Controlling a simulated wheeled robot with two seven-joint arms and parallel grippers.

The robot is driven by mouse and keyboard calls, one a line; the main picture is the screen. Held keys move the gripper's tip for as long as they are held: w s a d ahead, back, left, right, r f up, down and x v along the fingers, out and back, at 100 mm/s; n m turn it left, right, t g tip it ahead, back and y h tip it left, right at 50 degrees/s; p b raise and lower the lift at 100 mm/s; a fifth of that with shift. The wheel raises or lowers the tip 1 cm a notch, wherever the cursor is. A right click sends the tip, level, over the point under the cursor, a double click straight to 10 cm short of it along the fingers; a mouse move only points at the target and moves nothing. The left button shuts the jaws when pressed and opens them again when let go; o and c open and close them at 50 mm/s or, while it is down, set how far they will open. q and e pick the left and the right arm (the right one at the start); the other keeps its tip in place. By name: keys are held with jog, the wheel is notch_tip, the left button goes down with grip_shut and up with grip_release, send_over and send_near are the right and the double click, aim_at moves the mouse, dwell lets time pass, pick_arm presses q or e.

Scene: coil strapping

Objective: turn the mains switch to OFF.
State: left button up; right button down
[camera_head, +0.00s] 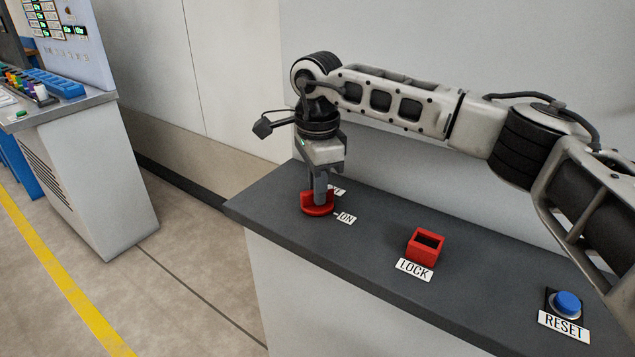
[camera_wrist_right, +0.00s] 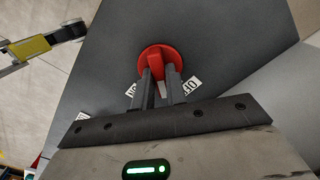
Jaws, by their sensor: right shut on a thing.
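The mains switch (camera_head: 318,209) is a red round knob with a raised grip bar, near the left end of the dark counter. My right gripper (camera_head: 320,190) points down over it and is shut on its bar. In the right wrist view the two fingers (camera_wrist_right: 160,78) lie on either side of the red bar of the switch (camera_wrist_right: 157,52). The ON label (camera_head: 346,218) is beside the knob; a second label (camera_head: 337,190) is partly hidden behind the gripper. In the wrist view the OFF label (camera_wrist_right: 191,87) is right of the fingers.
A red open-topped box (camera_head: 425,245) with a LOCK label (camera_head: 414,270) stands mid-counter. A blue button (camera_head: 567,303) with a RESET label is further right. The dark counter (camera_head: 370,235) is clear between them. A wall rises behind; another console (camera_head: 85,160) stands at left.

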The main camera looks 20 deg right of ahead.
jog(key=n, duration=0.4)
jog(key=shift+r, duration=0.1)
jog(key=shift+n, duration=1.6)
pick_arm(q)
jog(key=shift+s, duration=0.15)
pick_arm(e)
jog(key=c, duration=1.4)
grip_release()
jog(key=shift+c, duration=0.2)
pick_arm(q)
jog(key=shift+f+p, duration=0.1)
jog(key=shift+p, duration=0.3)
pick_arm(e)
notch_tip(320, 180, up, 16)
